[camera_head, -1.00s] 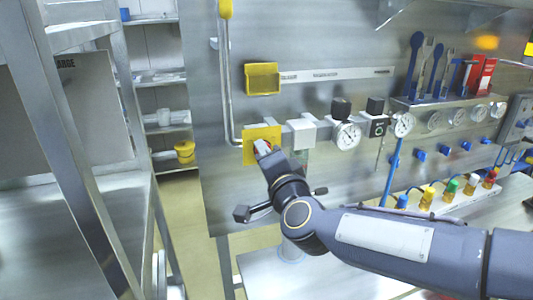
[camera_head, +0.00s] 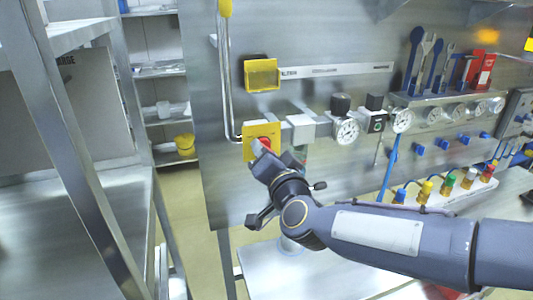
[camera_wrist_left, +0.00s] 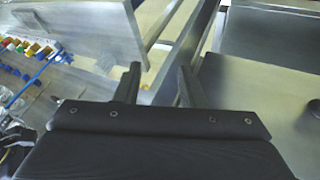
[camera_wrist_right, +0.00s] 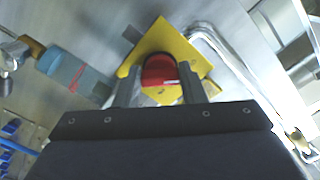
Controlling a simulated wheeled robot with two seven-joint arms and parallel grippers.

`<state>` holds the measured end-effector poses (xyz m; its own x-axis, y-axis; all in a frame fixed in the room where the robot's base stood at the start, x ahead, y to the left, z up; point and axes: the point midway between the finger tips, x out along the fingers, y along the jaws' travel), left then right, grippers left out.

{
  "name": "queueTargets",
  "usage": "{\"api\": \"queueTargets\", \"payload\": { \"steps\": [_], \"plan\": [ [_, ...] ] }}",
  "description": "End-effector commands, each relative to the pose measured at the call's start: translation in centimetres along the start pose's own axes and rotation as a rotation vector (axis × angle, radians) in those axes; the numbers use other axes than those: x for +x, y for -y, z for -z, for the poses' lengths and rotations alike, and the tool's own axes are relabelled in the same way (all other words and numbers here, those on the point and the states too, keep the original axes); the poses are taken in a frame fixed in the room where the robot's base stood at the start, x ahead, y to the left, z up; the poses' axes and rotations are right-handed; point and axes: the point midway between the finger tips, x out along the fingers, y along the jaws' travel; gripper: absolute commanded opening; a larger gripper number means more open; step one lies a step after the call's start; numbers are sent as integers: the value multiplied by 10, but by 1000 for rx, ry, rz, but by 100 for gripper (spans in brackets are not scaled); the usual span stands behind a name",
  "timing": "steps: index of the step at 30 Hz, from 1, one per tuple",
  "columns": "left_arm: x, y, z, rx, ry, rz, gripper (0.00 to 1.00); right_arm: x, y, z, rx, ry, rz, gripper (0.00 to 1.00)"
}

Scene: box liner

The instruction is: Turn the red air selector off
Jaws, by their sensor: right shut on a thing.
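The red air selector (camera_head: 264,143) is a round red knob on a yellow square plate (camera_head: 249,131) fixed to the steel panel. In the right wrist view the knob (camera_wrist_right: 159,71) sits between the two fingers of my right gripper (camera_wrist_right: 158,90), with a pale mark on its face. My right gripper (camera_head: 262,152) is shut on the knob and hides part of it in the head view. My left gripper (camera_wrist_left: 158,85) is open and empty, and it shows only in its own wrist view.
A yellow box (camera_head: 262,75) is mounted above the plate. A vertical pipe (camera_head: 226,80) runs to its left, and a white block (camera_head: 301,128) and gauges (camera_head: 346,130) are to its right. Steel shelving (camera_head: 95,195) stands at the left.

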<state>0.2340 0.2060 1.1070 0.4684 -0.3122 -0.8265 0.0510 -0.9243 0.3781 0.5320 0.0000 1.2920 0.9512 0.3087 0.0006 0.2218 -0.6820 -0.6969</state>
Motion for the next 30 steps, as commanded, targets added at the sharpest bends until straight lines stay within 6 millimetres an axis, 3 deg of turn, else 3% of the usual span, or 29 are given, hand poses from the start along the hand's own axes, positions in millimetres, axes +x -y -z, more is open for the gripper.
{"api": "queueTargets", "payload": {
  "steps": [7, 8, 12, 23, 30],
  "plan": [
    [0, 0, 0, 0, 0, 0, 36, 0, -1, -1, -4, 3, -1, 14],
    [0, 0, 0, 0, 0, 0, 36, 0, -1, -1, -4, 3, -1, 39],
    [0, 0, 0, 0, 0, 0, 36, 0, -1, -1, -3, 2, -1, 58],
    [2, 1, -1, 0, 0, 0, 36, -5, 0, 0, -1, 0, 1, 59],
    [9, 4, -4, 0, 0, 0, 36, -44, 0, -1, -1, 0, 3, 59]
  ]
}}
